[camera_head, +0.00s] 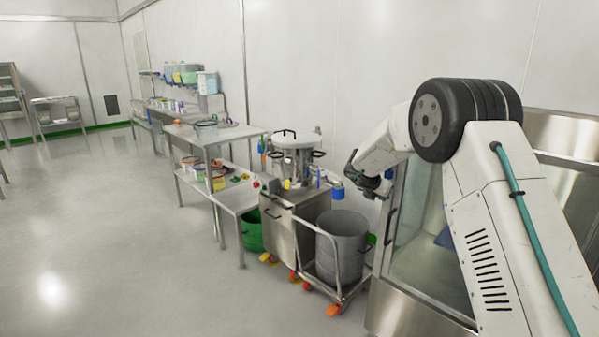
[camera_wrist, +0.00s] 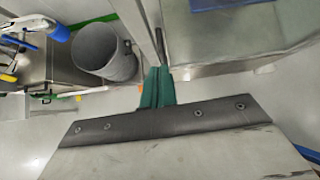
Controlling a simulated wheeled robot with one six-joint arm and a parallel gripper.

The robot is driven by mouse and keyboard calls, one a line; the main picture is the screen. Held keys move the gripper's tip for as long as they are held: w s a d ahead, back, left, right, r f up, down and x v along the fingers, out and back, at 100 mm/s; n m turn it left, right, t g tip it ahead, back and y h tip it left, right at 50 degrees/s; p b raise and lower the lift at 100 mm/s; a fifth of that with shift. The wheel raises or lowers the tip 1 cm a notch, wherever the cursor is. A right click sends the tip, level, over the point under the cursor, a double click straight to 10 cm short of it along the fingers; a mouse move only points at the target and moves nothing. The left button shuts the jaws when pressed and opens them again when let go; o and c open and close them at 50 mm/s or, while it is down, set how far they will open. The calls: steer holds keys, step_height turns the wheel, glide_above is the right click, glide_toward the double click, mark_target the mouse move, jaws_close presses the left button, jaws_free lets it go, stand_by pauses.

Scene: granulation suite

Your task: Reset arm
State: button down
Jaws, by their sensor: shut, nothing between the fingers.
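My arm rises at the right of the head view and bends over to the left. My gripper (camera_head: 372,184) is at its end, small and dark, above and to the right of the grey bin. In the wrist view my gripper (camera_wrist: 157,87) shows as two green fingers side by side, shut with nothing between them. The fingers point toward the floor and the metal edge of the glass-fronted cabinet, apart from the bin.
A grey bin (camera_head: 342,245) stands on a wheeled cart beside a steel machine (camera_head: 285,225). The glass-fronted cabinet (camera_head: 418,235) is close by my arm. Steel tables (camera_head: 229,133) line the wall. Open floor (camera_head: 110,240) lies at the left.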

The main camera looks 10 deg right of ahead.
steer(key=a+r+n+t+y, duration=0.25)
steer(key=a+n, duration=0.35)
steer(key=n, duration=0.3)
steer(key=a+r+n+t+y, duration=0.15)
steer(key=a+n+y, duration=0.3)
steer(key=n, duration=0.45)
steer(key=s+a+r+n+g+y, duration=0.1)
steer(key=s+a+r+n+y, duration=0.2)
steer(key=s+n, duration=0.35)
steer(key=s+a+r+n+g+y, duration=0.1)
steer(key=s+a+r+n+y, duration=0.1)
steer(key=s+a+n, duration=0.5)
steer(key=s+d+r+n+g+h, duration=0.1)
steer(key=s+d+n+g, duration=0.1)
steer(key=s, duration=1.3)
steer(key=s+d+r+n+g+h, duration=0.2)
steer(key=s+d+n, duration=0.2)
steer(key=s, duration=1.1)
steer(key=s+d+r+n+g+h, duration=0.1)
steer(key=s+d+n+g+h, duration=0.1)
steer(key=s+n, duration=0.6)
steer(key=shift+s+d+r, duration=0.35)
steer(key=shift+s+d, duration=0.15)
steer(key=shift+s, duration=3.3)
steer(key=shift+n, duration=0.25)
